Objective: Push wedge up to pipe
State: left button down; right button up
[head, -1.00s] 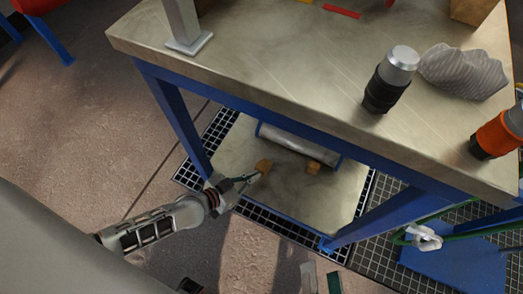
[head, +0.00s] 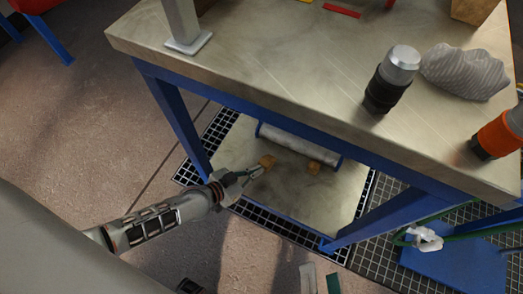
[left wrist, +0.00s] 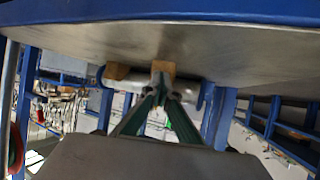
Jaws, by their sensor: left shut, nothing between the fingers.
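A small tan wedge (head: 267,161) lies on the lower shelf (head: 236,160) under the table, close to the grey pipe (head: 300,143); a small gap seems to remain between them. My left gripper (head: 256,171) is shut and empty, its tips at the near side of this wedge. The left wrist view, with the shelf at the top, shows the green fingers (left wrist: 158,90) together in front of the wedge (left wrist: 163,68), with the pipe (left wrist: 190,89) behind. The wrist view does not clearly show whether tips and wedge touch.
A second tan wedge (head: 313,167) lies to the right near the pipe. The tabletop (head: 290,60) overhangs the shelf, with blue table legs (head: 183,127) at the sides. A dark, silver-topped cylinder (head: 390,80) stands on top. Bare shelf lies in front of the wedges.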

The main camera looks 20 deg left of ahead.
aim_at(259, 163)
pick_arm(q)
jog(key=shift+w+b, duration=0.3)
jog(key=shift+w, duration=1.55)
pick_arm(e)
jog(key=shift+s+f, duration=0.2)
jog(key=shift+f, duration=0.15)
pick_arm(q)
jog(key=shift+w+d, duration=0.1)
jog(key=shift+w, duration=1.45)
jog(key=shift+s+r+p, duration=0.1)
jog(key=shift+s+p, duration=0.7)
jog(key=shift+s, duration=2.7)
pick_arm(e)
jog(key=shift+w+r, duration=0.35)
jog(key=shift+r, duration=0.45)
jog(key=shift+w+r, duration=0.35)
jog(key=shift+r, duration=0.4)
pick_arm(q)
jog(key=shift+s, duration=0.1)
